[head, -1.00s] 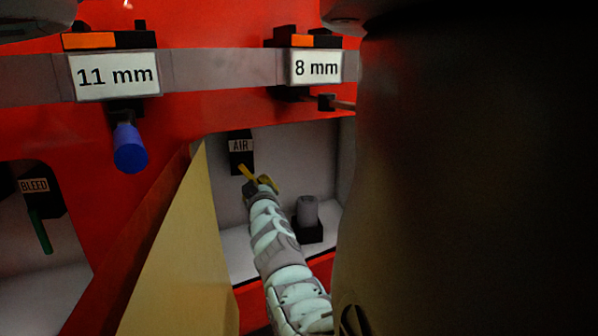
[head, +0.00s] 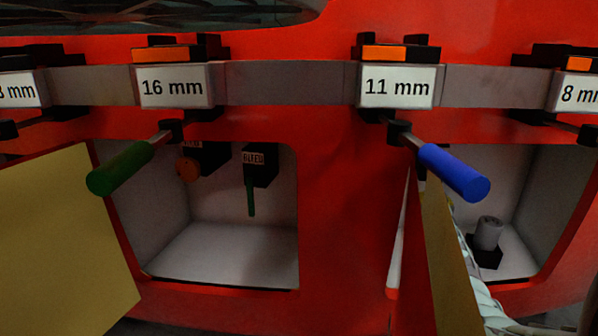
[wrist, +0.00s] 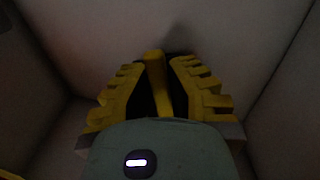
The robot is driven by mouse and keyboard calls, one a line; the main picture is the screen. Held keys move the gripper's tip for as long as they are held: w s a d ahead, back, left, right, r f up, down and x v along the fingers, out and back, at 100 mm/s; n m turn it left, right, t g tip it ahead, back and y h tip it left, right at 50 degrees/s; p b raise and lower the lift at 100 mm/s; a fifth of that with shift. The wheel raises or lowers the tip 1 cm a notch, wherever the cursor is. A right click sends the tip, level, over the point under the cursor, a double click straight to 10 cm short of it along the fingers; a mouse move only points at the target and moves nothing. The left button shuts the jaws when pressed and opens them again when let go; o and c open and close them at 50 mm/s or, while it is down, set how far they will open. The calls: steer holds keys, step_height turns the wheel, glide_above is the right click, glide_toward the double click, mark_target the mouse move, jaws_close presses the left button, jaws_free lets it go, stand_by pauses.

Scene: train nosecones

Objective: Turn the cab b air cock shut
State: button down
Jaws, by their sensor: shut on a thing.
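The air cock's yellow handle (wrist: 154,66) shows in the wrist view, standing between the two ridged yellow-and-black fingers of my gripper (wrist: 165,68). The fingers are shut on it inside a pale-walled recess. In the head view, part of my pale arm reaches into the right recess (head: 515,240), behind the open tan door. My gripper, the cock's handle and its AIR label are hidden there by the door and the blue-handled tool. How far the handle is turned I cannot tell.
The tan door (head: 445,250) stands open, edge-on, beside my arm. A blue-handled tool (head: 455,172) under the 11 mm label and a green-handled one (head: 120,168) stick out. A grey cylinder (head: 488,232) stands in the right recess. The left recess holds a bleed cock (head: 260,165).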

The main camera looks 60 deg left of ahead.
steer(key=shift+s+a+r+m, duration=0.1)
steer(key=shift+s+a+m, duration=0.15)
steer(key=shift+m, duration=0.35)
steer(key=c, duration=1.4)
jaws_free()
steer(key=shift+o, duration=1.3)
steer(key=shift+s+d, duration=0.1)
steer(key=shift+s, duration=0.05)
steer(key=shift+o, duration=1)
